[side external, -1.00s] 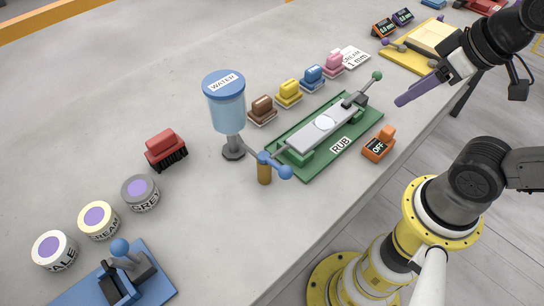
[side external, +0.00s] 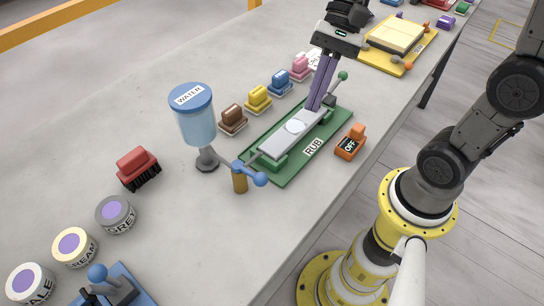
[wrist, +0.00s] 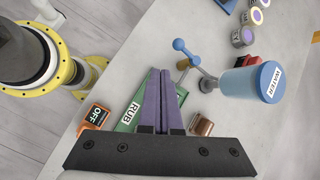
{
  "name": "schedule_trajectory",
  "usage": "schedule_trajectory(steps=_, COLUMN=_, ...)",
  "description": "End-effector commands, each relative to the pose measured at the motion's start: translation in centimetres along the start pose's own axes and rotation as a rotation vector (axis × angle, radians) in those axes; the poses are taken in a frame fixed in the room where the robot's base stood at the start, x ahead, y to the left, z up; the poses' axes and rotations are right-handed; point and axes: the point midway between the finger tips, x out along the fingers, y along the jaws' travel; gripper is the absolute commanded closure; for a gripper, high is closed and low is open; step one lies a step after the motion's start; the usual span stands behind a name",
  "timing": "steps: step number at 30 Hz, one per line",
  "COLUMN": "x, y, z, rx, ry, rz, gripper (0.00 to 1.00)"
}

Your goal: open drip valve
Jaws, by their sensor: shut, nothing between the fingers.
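The drip valve is a blue two-knob handle (side external: 250,173) on a short brass post (side external: 239,184), beside the blue WATER tank (side external: 197,126) on its grey stand. In the wrist view the valve handle (wrist: 186,50) shows beyond my fingertips, next to the WATER tank (wrist: 248,82). My gripper (side external: 313,108) has purple fingers pointing down over the far end of the green RUB station (side external: 325,134). The fingers are shut together and empty, apart from the valve. In the wrist view the fingers (wrist: 158,72) hide part of the RUB station.
Brown, yellow, blue and pink blocks (side external: 258,100) line the RUB station's left side. An orange OFF switch (side external: 350,143) stands on its right. A red brush (side external: 138,168) and labelled jars (side external: 75,246) lie nearer the camera. Slab between brush and valve is clear.

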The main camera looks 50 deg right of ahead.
Motion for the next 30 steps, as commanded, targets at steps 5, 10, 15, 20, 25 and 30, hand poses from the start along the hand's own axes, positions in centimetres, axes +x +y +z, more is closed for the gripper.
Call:
schedule_trajectory(steps=5, x=1.3, y=-2.0, z=-3.4, rx=0.203, ry=-0.152, rz=-0.011, gripper=1.00)
schedule_trajectory(steps=10, x=2.6, y=-2.4, z=-6.4, rx=0.312, ry=-0.228, rz=-0.013, gripper=1.00)
schedule_trajectory(steps=15, x=3.4, y=-1.8, z=-7.9, rx=0.368, ry=-0.259, rz=0.001, gripper=1.00)
schedule_trajectory(steps=20, x=3.4, y=-1.6, z=-8.3, rx=0.380, ry=-0.263, rz=-0.001, gripper=1.00)
schedule_trajectory(steps=25, x=3.4, y=-1.6, z=-8.3, rx=0.379, ry=-0.262, rz=-0.001, gripper=1.00)
schedule_trajectory(steps=30, x=3.8, y=-1.6, z=-8.2, rx=0.378, ry=-0.262, rz=0.000, gripper=1.00)
